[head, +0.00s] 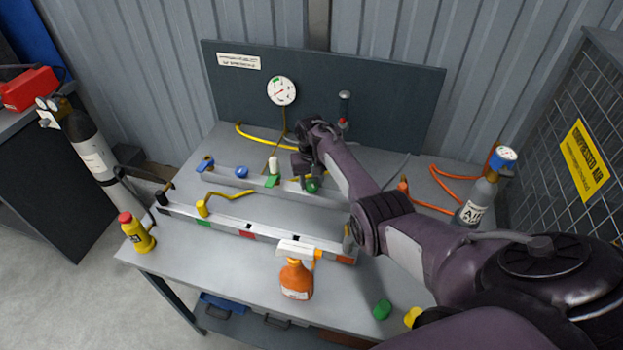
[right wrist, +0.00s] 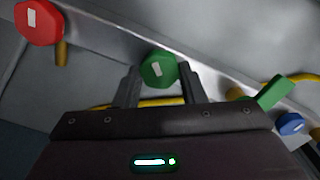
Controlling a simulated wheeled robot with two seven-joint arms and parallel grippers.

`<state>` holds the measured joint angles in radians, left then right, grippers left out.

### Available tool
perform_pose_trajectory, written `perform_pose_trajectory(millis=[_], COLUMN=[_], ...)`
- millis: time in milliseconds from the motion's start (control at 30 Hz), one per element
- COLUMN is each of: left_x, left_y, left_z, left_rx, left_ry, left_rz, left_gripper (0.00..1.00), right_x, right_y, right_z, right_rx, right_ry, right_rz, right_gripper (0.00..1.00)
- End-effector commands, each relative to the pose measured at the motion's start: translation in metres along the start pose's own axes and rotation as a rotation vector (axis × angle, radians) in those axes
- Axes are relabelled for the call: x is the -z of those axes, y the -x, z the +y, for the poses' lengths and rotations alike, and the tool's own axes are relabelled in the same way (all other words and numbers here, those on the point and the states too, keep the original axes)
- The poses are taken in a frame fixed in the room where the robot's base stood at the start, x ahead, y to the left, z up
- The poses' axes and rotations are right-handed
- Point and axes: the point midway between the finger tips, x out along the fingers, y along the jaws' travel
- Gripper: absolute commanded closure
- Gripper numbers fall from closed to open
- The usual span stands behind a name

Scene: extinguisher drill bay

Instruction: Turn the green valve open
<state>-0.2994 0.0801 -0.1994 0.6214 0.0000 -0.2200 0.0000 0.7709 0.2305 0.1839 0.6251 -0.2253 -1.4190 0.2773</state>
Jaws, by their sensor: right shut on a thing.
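The green valve (head: 312,186) is a round green knob on the grey rail along the workbench, partly hidden by my right gripper in the head view. In the right wrist view the green valve (right wrist: 158,70) sits between the two dark fingers, with a small white mark on its face. My right gripper (head: 306,176) reaches down over it and is shut on it. The valve's exact turn angle is hard to tell. My left gripper is out of view.
Blue knobs (head: 242,172) and a green lever (head: 272,181) sit left of the valve on the rail. A red knob (right wrist: 40,22) is on its other side. An orange spray bottle (head: 296,278) and yellow bottle (head: 136,232) stand near the front edge. A gauge (head: 281,91) is on the back panel.

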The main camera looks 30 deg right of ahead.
Motion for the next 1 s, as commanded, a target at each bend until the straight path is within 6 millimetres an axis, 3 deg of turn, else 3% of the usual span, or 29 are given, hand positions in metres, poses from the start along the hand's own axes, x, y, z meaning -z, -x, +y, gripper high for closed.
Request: perform_pose_trajectory(millis=[600, 1000], left_x=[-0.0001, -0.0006], left_y=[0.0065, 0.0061], left_z=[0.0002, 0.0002], left_rx=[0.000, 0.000], left_ry=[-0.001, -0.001], left_rz=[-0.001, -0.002], left_gripper=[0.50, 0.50], right_x=[0.0002, 0.0004], right_y=[0.0007, 0.0009], right_z=[-0.0008, -0.0012], right_rx=[-0.001, -0.001], right_ry=[0.560, 0.766], right_rz=[0.000, 0.002], right_gripper=[0.86, 0.86])
